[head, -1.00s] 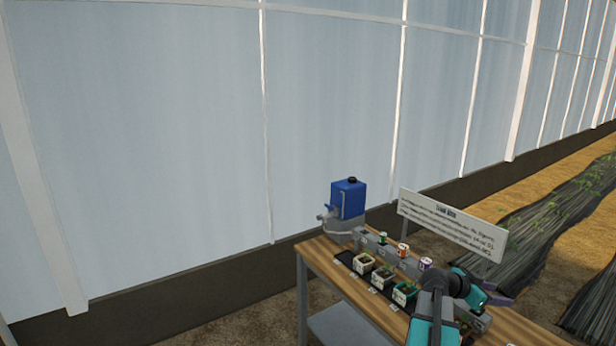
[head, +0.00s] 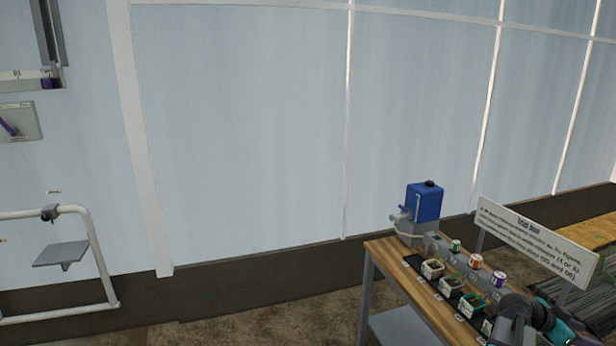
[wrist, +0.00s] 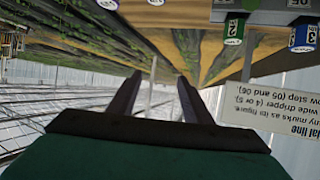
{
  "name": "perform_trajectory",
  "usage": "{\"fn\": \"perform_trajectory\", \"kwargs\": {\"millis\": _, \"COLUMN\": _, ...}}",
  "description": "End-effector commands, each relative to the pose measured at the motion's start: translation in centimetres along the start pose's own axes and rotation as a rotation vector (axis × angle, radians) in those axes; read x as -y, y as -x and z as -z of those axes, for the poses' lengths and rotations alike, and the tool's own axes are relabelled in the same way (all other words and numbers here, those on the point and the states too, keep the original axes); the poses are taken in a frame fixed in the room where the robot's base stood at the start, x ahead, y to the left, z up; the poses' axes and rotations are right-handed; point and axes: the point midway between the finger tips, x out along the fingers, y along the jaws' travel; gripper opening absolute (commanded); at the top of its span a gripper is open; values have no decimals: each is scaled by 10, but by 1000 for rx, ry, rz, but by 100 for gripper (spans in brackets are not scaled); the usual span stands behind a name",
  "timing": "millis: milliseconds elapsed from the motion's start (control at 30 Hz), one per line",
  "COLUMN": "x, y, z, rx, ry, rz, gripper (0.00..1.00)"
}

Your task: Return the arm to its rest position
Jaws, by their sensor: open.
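My arm, dark grey and teal, shows at the lower right of the head view, over the right end of the wooden bench (head: 412,282). My gripper (wrist: 158,80) shows in the wrist view with its two dark fingers apart and nothing between them. The wrist picture looks upside down, with the ground at the top. In the head view the gripper's fingertips are hard to make out.
On the bench stand a blue tank (head: 424,203), several small pots (head: 433,268), labelled cups (head: 475,261) and a white sign (head: 535,238), also in the wrist view (wrist: 285,108). A white tubular frame (head: 95,255) stands at left. Floor between is clear.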

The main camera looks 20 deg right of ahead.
Motion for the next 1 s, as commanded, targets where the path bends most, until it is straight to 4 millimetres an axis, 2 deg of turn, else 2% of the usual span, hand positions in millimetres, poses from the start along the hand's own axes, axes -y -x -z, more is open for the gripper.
{"fn": "perform_trajectory", "kwargs": {"millis": 267, "x": 23, "y": 24, "z": -35, "rx": 62, "ry": 78, "rz": 44, "gripper": 45}}
{"fn": "perform_trajectory", "kwargs": {"millis": 467, "x": 46, "y": 52, "z": -74, "rx": 127, "ry": 167, "rz": 94, "gripper": 45}}
{"fn": "perform_trajectory", "kwargs": {"millis": 700, "x": 83, "y": 115, "z": -152, "rx": 250, "ry": 359, "rz": 206, "gripper": 45}}
{"fn": "perform_trajectory", "kwargs": {"millis": 1000, "x": 109, "y": 206, "z": -253, "rx": 396, "ry": 629, "rz": 369, "gripper": 45}}
